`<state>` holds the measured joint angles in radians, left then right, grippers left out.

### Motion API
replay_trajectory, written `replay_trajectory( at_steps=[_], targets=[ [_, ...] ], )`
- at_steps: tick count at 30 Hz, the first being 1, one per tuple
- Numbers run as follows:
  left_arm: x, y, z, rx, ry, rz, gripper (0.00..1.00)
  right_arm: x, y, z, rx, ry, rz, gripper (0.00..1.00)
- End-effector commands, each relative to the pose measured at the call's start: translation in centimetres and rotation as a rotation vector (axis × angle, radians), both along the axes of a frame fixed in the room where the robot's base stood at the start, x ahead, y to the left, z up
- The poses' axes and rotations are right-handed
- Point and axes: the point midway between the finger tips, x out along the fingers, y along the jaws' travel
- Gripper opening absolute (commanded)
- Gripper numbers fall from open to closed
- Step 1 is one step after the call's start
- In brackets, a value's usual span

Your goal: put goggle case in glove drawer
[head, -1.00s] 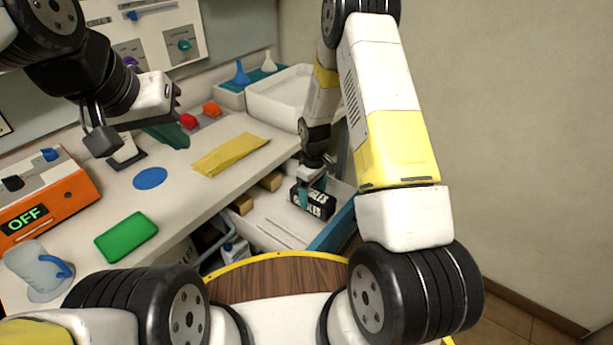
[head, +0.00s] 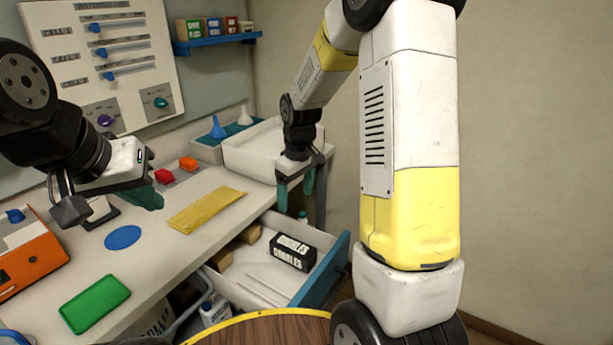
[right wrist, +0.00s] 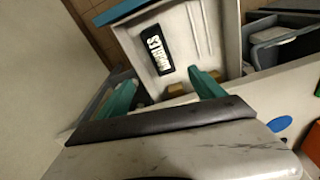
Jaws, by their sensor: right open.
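The goggle case (head: 292,251), a black box with white "GOGGLES" lettering, lies inside the open glove drawer (head: 262,290), which has a white inside and a blue front. It also shows in the right wrist view (right wrist: 155,49), lying on the drawer floor. My right gripper (head: 308,190) is open and empty above the drawer's back right, apart from the case. Its teal fingers (right wrist: 165,95) stand apart in the right wrist view. My left gripper (head: 105,205) is over the bench at the left; its fingers are partly hidden, and I cannot tell its opening.
Small cardboard boxes (head: 250,234) sit in the drawer's back left. The bench holds a yellow cloth (head: 207,210), a blue disc (head: 122,237), a green pad (head: 95,303) and a white tray (head: 262,150). A round wooden top (head: 270,332) is in front of the drawer.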

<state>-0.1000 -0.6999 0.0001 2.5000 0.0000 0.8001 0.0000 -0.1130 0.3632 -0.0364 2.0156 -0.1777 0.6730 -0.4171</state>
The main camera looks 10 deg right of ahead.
Motion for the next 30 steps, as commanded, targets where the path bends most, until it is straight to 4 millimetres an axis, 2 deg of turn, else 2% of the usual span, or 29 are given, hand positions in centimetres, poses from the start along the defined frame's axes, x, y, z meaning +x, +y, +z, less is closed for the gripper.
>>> replay_trajectory(
  at_steps=[1,6,12,15,19,24,30],
  targets=[
    [0.0,0.0,0.0,0.0,0.0,0.0,0.0,-0.9,-0.2,2.3,0.016,-0.031,-0.035,0.78],
    [0.0,0.0,0.0,0.0,0.0,0.0,0.0,-4.6,-0.8,8.1,0.067,-0.104,-0.15,0.78],
    [0.0,0.0,0.0,0.0,0.0,0.0,0.0,-9.7,-1.3,13.5,0.139,-0.19,-0.279,0.78],
    [0.0,0.0,0.0,0.0,0.0,0.0,0.0,-12.4,-1.4,15.4,0.179,-0.232,-0.341,0.78],
    [0.0,0.0,0.0,0.0,0.0,0.0,0.0,-16.1,-1.5,17.3,0.234,-0.28,-0.417,0.78],
    [0.0,0.0,0.0,0.0,0.0,0.0,0.0,-19.8,-1.5,18.4,0.294,-0.331,-0.494,0.78],
    [0.0,0.0,0.0,0.0,0.0,0.0,0.0,-21.8,-1.4,18.7,0.328,-0.354,-0.535,0.78]
  ],
)
